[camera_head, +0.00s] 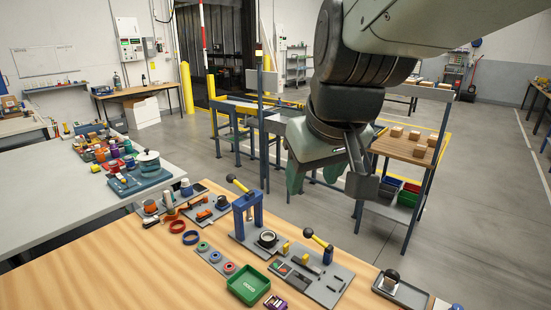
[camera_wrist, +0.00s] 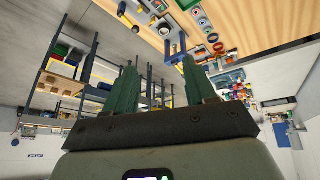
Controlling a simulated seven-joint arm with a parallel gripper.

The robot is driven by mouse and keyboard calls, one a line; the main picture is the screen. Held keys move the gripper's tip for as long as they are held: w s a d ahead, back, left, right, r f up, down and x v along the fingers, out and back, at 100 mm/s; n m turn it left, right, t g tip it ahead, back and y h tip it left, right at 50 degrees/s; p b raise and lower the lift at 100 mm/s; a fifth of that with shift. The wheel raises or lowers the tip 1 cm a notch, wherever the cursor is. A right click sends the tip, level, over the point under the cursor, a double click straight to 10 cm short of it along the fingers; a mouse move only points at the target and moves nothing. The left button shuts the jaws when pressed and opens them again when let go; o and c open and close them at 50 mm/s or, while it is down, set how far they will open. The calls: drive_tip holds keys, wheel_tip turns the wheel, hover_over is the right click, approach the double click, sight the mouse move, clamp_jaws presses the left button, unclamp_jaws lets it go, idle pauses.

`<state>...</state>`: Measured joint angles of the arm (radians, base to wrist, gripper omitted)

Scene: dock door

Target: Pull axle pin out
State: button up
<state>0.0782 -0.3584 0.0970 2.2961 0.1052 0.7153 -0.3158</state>
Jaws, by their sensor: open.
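No part that I can surely name as the axle pin shows; the bench fixtures are too small to tell. An orange-and-black part (camera_head: 203,214) lies on a dark plate left of the press. My gripper (camera_head: 315,178) is open and empty, held above and behind the bench fixtures. Its two green fingers stand apart in the wrist view (camera_wrist: 157,68).
A green bin (camera_head: 249,284) sits at the bench front. A small plate with a dark knob (camera_head: 390,282) is at the right. A cluttered white table (camera_head: 50,205) stands at left; a cart with wooden blocks (camera_head: 402,148) stands behind.

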drive_tip(key=w+d+f+n+g+h, duration=0.1)
drive_tip(key=w+d+f+n+g, duration=0.3)
drive_tip(key=d+f, duration=1.1)
drive_tip(key=s+d+f+n+g, duration=0.2)
drive_tip(key=s+d+f, duration=0.1)
drive_tip(key=d+f, duration=1)
drive_tip(key=f, duration=0.4)
drive_tip(key=a+f, duration=0.1)
drive_tip(key=f, duration=0.3)
drive_tip(key=a+f, duration=0.1)
drive_tip(key=f, duration=0.3)
drive_tip(key=shift+a+f, duration=0.15)
drive_tip(key=shift+f, duration=0.1)
drive_tip(key=shift+c, duration=0.3)
clamp_jaws()
